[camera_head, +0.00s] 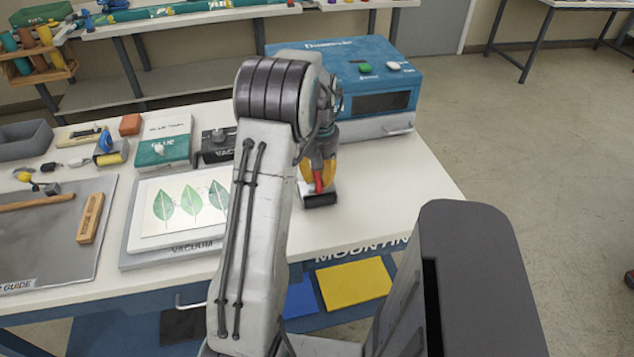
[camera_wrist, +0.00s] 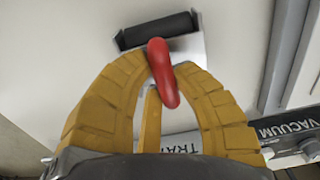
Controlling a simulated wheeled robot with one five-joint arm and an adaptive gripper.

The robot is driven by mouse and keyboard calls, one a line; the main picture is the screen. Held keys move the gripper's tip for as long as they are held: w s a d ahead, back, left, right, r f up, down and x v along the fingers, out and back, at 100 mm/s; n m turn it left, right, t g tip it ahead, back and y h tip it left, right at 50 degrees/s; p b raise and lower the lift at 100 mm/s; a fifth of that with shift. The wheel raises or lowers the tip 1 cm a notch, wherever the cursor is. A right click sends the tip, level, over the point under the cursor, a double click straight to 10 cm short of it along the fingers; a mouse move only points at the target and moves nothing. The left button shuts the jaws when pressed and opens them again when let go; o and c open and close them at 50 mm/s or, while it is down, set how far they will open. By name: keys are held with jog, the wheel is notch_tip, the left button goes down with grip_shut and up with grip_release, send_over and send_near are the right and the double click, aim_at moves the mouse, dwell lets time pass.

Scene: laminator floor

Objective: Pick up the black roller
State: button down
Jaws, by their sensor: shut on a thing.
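The black roller has a dark cylinder (camera_wrist: 157,29), a pale metal frame and a red handle (camera_wrist: 163,72). It also shows in the head view (camera_head: 320,199), over the white tabletop to the right of the leaf print. My gripper (camera_wrist: 158,66) has its yellow fingers closed around the red handle, with the cylinder beyond the fingertips. In the head view my gripper (camera_head: 319,172) points down, and my arm hides part of the table. I cannot tell whether the roller touches the table.
A blue laminator (camera_head: 345,75) stands behind my gripper. A leaf print on a vacuum plate (camera_head: 170,258), a green glue box (camera_head: 163,142) and a black vacuum box (camera_head: 217,146) lie to the left. The table's right side is clear.

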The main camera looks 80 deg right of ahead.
jog(key=shift+r, duration=0.1)
jog(key=shift+r, duration=0.7)
notch_tip(320, 180, up, 2)
jog(key=shift+d+r, duration=0.1)
jog(key=shift+r, duration=0.05)
jog(key=s+a+r+b, duration=0.1)
jog(key=s+a+r, duration=0.6)
jog(key=s+a, duration=0.1)
jog(key=shift+a+b, duration=0.25)
jog(key=shift+b, duration=0.1)
jog(key=shift+s+r, duration=0.1)
